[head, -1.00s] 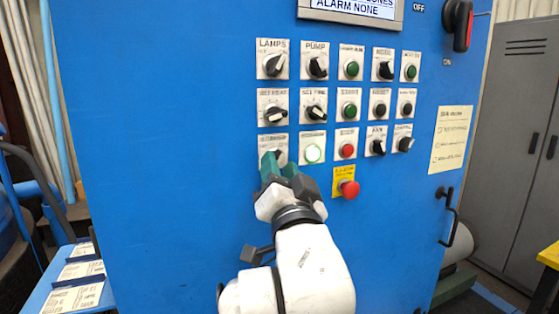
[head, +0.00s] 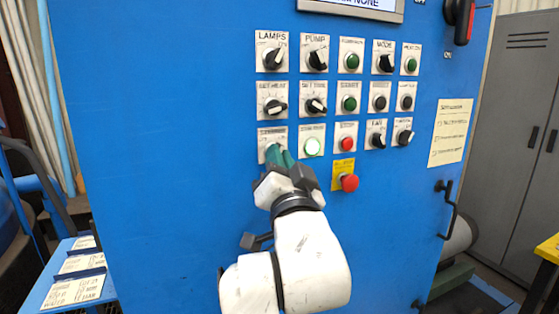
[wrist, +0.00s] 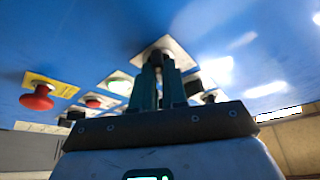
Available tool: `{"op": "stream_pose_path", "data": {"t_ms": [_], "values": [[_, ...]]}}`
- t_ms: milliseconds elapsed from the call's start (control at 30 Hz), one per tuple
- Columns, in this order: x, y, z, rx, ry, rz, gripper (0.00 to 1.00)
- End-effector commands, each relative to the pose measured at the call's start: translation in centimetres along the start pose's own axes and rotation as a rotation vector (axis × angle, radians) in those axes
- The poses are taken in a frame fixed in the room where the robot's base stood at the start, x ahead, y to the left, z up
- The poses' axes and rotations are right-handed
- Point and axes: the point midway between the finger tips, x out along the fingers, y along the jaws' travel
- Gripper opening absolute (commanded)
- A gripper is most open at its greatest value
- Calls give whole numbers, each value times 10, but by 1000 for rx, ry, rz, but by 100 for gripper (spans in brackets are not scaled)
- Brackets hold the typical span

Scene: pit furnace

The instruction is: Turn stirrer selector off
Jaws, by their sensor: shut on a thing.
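The stirrer selector's white label plate (head: 264,133) is at the left end of the third row of controls on the blue panel, its lettering too blurred to read surely. My gripper (head: 275,152) is at this plate, its green fingers shut on the selector knob. The fingers hide the knob, so its pointing direction cannot be told. In the wrist view my gripper (wrist: 158,70) has its two green fingers close together, their tips against a pale plate (wrist: 170,45) on the panel.
A red mushroom button (head: 349,183) on a yellow plate sits lower right. Rows of knobs are above. The blue panel left of the controls is clear.

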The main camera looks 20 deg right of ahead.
Motion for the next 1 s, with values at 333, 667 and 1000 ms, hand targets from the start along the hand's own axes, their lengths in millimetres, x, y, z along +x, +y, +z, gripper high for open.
{"op": "stream_pose_path", "data": {"t_ms": [333,667,1000], "values": [[0,0,-1,-47,1,-19,0],[2,2,-5,-262,0,-103,0],[3,3,-8,-558,-2,-223,0]]}}
